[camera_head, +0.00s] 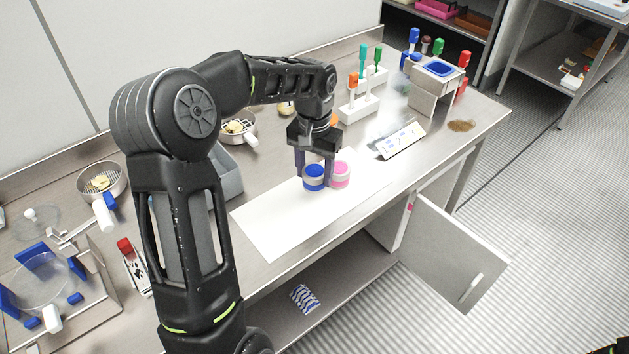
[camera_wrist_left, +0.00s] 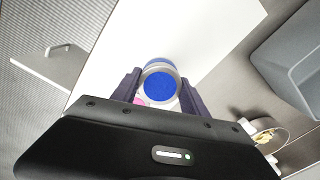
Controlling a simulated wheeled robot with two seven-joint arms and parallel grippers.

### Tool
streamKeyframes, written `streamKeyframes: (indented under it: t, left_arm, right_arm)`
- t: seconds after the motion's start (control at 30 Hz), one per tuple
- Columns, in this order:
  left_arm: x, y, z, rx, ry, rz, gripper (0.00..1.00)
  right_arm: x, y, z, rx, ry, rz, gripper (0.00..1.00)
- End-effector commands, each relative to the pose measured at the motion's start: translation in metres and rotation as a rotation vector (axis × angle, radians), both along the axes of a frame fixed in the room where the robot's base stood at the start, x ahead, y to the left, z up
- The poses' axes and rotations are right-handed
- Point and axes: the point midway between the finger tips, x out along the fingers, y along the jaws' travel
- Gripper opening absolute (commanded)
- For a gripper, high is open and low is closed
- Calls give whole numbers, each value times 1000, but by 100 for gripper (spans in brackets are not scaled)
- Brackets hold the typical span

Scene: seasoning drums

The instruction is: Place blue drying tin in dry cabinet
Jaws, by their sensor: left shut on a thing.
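The blue drying tin (camera_head: 314,178) has a blue lid and a pale band and stands upright on the white mat (camera_head: 272,232). My left gripper (camera_head: 313,170) reaches down from above and is shut on the tin. In the left wrist view the tin (camera_wrist_left: 160,84) sits between the two fingers of the gripper (camera_wrist_left: 160,92). A pink tin (camera_head: 340,173) stands right beside the blue one and is mostly hidden in the wrist view. The dry cabinet (camera_head: 440,245) under the bench has its white door open at the right.
A numbered sign (camera_head: 400,140), a rack with coloured-handled tools (camera_head: 358,108) and a steel stand with a blue basin (camera_head: 437,80) are behind and right of the mat. A grey tray (camera_head: 226,175) lies left. A striped packet (camera_head: 304,298) lies on the lower shelf.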

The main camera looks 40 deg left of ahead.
Motion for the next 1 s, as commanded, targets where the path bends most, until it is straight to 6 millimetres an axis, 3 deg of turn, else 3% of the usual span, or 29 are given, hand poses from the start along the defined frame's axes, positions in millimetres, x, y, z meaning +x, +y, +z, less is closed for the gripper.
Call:
streamKeyframes:
  t: [0.17, 0.4, 0.8, 0.83, 1.0]
  left_arm:
    - [0, 0, -5, 0, 1, 0, 8]
    - [0, 0, -35, -1, 2, 1, 8]
    - [0, 0, -41, 0, -1, 0, 8]
    - [0, 0, -41, 0, -1, 0, 52]
    - [0, 0, -40, 0, 0, 0, 66]
  right_arm:
    - [0, 0, 1, 0, 0, 0, 36]
    - [-1, 0, 6, -2, 3, 0, 36]
    - [-1, 0, 2, -1, 1, -1, 36]
    - [-1, 0, 2, -1, 1, -1, 36]
    - [-1, 0, 3, -1, 1, -1, 36]
